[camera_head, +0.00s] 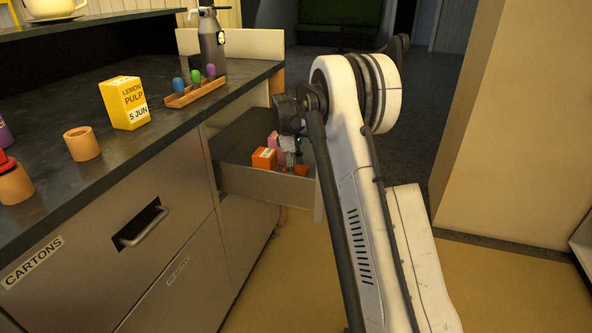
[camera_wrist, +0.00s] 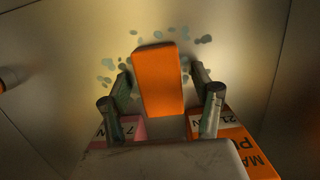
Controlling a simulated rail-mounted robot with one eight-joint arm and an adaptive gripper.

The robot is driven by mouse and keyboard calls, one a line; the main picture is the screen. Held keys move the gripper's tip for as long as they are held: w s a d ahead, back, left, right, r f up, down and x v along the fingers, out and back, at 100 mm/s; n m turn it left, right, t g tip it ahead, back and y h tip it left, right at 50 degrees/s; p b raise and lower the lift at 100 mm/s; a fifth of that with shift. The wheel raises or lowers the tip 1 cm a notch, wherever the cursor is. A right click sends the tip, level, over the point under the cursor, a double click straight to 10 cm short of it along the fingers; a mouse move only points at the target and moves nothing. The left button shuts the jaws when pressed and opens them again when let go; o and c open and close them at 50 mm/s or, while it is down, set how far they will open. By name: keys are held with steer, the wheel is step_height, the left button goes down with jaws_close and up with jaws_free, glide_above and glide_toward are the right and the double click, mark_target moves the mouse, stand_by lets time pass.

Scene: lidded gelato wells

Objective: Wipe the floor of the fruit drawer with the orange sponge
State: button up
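The orange sponge (camera_wrist: 158,82) is in the open fruit drawer (camera_head: 238,181). In the wrist view it lies between the two fingers of my gripper (camera_wrist: 160,85), with a narrow gap showing on each side. My gripper looks open around it; how far the fingers reach down beside it is unclear. Blue-grey spots (camera_wrist: 205,39) mark the drawer floor (camera_wrist: 225,22) around the sponge, on both sides and beyond it. In the head view my gripper (camera_head: 292,153) is down inside the drawer and a small orange patch, perhaps the sponge, shows below it.
An orange carton (camera_head: 264,159) and a pink carton (camera_head: 273,140) stand in the drawer close to my gripper; they also show near the fingers in the wrist view. The counter (camera_head: 60,130) holds a yellow lemon pulp carton (camera_head: 124,103) and a wooden rack (camera_head: 195,93).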

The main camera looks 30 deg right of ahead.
steer(key=c, duration=0.3)
steer(key=shift+c, duration=0.2)
steer(key=shift+r+p, duration=0.35)
steer(key=shift+r, duration=0.25)
steer(key=c, duration=1)
